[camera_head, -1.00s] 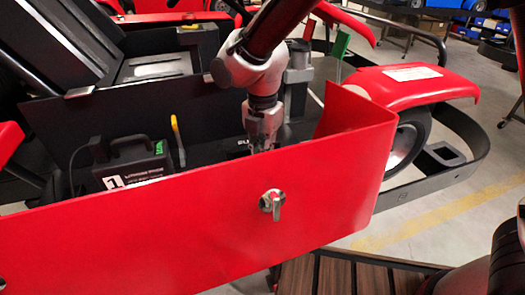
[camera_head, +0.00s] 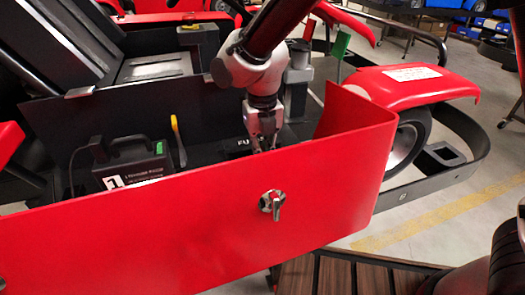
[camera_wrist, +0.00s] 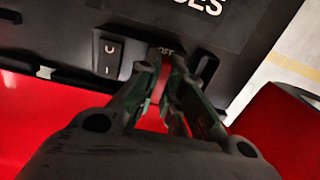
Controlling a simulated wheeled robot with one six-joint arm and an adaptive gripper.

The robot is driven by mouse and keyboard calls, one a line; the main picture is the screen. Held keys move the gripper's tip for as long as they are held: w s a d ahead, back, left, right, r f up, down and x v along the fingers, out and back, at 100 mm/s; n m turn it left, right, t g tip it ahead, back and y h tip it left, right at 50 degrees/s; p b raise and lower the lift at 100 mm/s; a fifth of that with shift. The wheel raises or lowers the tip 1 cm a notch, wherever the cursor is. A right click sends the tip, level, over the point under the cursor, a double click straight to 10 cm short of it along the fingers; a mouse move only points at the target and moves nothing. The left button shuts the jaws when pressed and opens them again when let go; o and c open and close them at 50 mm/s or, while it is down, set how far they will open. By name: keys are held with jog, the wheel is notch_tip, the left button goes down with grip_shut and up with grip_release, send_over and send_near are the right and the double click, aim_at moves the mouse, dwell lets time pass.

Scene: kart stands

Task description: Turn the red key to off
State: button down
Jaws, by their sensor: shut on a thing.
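The red key (camera_wrist: 159,84) shows in the wrist view as a narrow red strip between my fingers, by a black panel (camera_wrist: 68,32). My gripper (camera_wrist: 161,72) is shut on it, and the fingers hide much of it. White lettering beside the key is partly covered, so I cannot read which position it points to. In the head view my gripper (camera_head: 264,148) reaches down behind the red side panel (camera_head: 190,215); the key is hidden there.
A black rocker switch (camera_wrist: 108,56) sits left of the key, close to my fingers. In the head view, a black box marked 1 (camera_head: 133,163) and a yellow-handled lever (camera_head: 178,140) stand left of my gripper. A latch (camera_head: 272,204) is on the red panel's outer face.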

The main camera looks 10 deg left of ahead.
jog(key=c, duration=1.5)
grip_release()
